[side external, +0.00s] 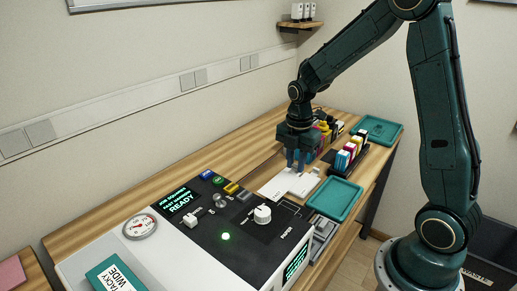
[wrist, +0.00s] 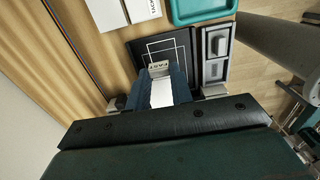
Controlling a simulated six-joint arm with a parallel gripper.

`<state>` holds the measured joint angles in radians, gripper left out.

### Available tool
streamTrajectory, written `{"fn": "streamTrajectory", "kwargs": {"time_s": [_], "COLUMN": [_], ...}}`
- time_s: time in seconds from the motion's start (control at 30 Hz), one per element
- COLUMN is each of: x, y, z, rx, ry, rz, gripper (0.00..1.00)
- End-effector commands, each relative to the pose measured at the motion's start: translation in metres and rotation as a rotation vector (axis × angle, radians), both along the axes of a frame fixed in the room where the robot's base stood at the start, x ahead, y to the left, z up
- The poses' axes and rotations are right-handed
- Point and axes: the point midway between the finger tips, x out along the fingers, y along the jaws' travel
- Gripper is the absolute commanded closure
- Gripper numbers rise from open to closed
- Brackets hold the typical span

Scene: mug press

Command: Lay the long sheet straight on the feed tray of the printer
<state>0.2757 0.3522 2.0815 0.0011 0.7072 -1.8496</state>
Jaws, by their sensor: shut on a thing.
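My gripper (side external: 301,161) hangs above the bench, its fingers pointing down. In the wrist view my gripper (wrist: 160,92) is shut on a white piece (wrist: 161,93) with a grey end marked FAST; I cannot tell whether this is the long sheet. Beyond it in the wrist view is a dark pad with a white outline (wrist: 181,45). White sheets (side external: 283,184) lie on the bench below the fingers in the side view; they also show at the top of the wrist view (wrist: 104,12). The printer (side external: 222,211) stands in the foreground, its display reading READY.
A teal tray (side external: 338,199) lies beside the sheets, another teal tray (side external: 378,131) farther back. Coloured cartridges (side external: 348,153) stand beyond the sheets. A teal TACKY WIDE box (side external: 117,276) sits at lower left.

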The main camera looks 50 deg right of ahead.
Motion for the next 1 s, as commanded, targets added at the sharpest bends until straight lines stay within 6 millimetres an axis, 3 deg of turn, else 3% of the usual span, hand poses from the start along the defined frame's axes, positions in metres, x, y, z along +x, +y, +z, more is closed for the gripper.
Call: {"fn": "streamTrajectory", "kwargs": {"time_s": [0.2, 0.4, 0.83, 1.0], "x": [-0.001, -0.001, 0.000, -0.001], "y": [0.000, 0.000, 0.000, 0.000], "z": [-0.043, -0.073, -0.087, -0.101], "rx": [0.002, 0.001, 0.001, 0.001], "ry": [0.005, 0.003, 0.001, 0.003], "rz": [0.000, 0.000, 0.000, 0.000], "gripper": [0.99, 0.99, 0.99, 0.99]}}
